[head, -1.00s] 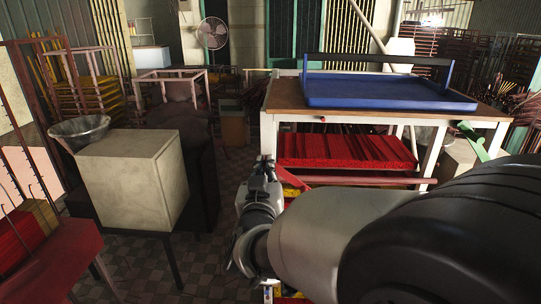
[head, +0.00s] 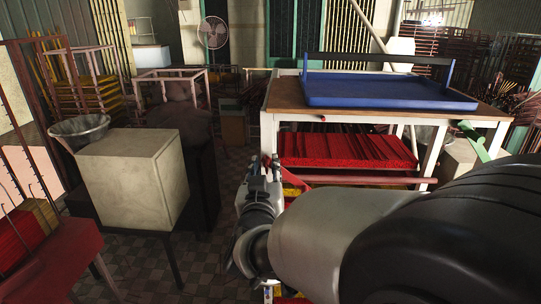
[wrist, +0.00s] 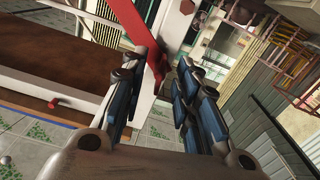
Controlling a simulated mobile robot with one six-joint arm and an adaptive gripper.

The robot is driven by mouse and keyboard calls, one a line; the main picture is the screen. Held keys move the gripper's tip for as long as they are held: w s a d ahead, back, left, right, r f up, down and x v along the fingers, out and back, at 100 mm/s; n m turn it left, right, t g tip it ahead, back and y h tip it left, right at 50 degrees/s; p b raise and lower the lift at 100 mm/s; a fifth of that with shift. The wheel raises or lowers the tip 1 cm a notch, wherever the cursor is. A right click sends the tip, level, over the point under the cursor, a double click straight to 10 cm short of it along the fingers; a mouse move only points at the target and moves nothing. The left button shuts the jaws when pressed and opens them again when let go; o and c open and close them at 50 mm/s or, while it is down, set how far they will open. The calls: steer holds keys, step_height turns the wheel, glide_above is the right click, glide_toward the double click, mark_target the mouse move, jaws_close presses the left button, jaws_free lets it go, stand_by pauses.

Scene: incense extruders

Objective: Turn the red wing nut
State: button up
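A red winged piece, which looks like the red wing nut (wrist: 157,70), sits at the lower end of a red bar (wrist: 124,20) by a white post in the wrist view. My gripper (wrist: 162,62) is open, its two dark blue fingers on either side of the line to this piece. The red piece shows between the fingertips, nearer the left one; I cannot tell whether they touch. In the head view my gripper (head: 265,160) is at the left front leg of the white-framed table, and the wing nut cannot be made out there.
The table (head: 285,100) has a wooden top with a blue tray (head: 385,90) on it. A red knob (head: 323,119) is on its front rail. Red incense bundles (head: 345,150) lie on the shelf below. A pale box (head: 130,180) stands left, with open tiled floor between.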

steer(key=s, duration=1.2)
steer(key=shift+a, duration=0.2)
steer(key=shift+w, duration=0.1)
steer(key=s+d+f+n+g+y+b, duration=0.1)
steer(key=s+d+f+g+y+b, duration=0.15)
steer(key=f, duration=0.25)
steer(key=s+d+f+g+y+b, duration=0.1)
steer(key=s+f+g+y+b, duration=0.1)
steer(key=f+g+b, duration=0.25)
steer(key=s+d+f+m+g+h+b, duration=0.1)
steer(key=s+d+f+g+h, duration=0.1)
steer(key=s+d+f, duration=0.3)
steer(key=s+d+f+m+g+h+b, duration=0.1)
steer(key=s+d+f+g, duration=0.3)
steer(key=s+d, duration=0.4)
steer(key=s+f+h+b, duration=0.1)
steer(key=s, duration=0.3)
steer(key=shift+s+d+f+b, duration=0.3)
steer(key=shift+d+f, duration=0.05)
